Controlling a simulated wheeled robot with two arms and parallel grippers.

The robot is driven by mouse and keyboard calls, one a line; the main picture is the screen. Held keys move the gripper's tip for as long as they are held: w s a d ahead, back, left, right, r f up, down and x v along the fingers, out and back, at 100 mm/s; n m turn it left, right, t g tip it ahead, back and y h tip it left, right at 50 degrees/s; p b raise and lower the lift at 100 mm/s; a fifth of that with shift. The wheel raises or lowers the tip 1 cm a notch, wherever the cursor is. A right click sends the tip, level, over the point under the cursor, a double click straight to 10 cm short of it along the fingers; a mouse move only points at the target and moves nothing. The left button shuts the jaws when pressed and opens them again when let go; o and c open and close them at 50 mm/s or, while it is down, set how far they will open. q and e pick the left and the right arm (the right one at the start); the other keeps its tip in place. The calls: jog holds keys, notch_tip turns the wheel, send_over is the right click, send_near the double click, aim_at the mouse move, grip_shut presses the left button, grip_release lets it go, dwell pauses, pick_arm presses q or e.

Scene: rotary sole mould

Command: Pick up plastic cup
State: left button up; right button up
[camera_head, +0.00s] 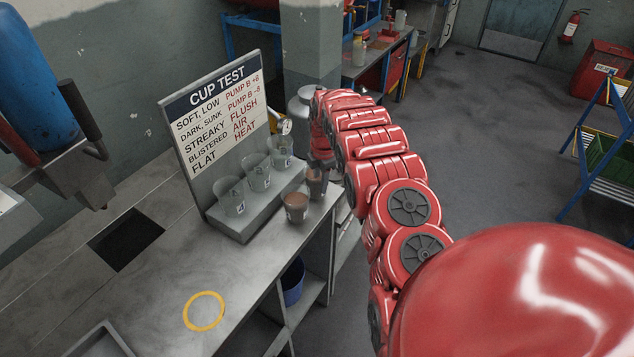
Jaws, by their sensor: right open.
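Two plastic cups with brown contents stand at the counter's right edge, in front of a grey stepped stand. The nearer brown cup (296,207) stands clear. The farther brown cup (316,185) is right under my right gripper (319,168), which partly hides its top. My right gripper is open; I cannot tell whether its fingers are around that cup or just above it. Three clear cups stand in a row on the stand: a near one (232,195), a middle one (257,172) and a far one (280,151). My left gripper is not in view.
A "CUP TEST" board (215,115) rises behind the stand (240,226). A yellow ring (204,311) marks a bare part of the counter (170,285). A dark square opening (125,240) is at left. A metal canister (299,108) is behind my right arm.

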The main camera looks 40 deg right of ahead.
aim_at(319, 198)
jog(key=shift+w+f+p, duration=0.1)
jog(key=shift+f+p, duration=0.65)
jog(key=shift+f, duration=1)
grip_shut()
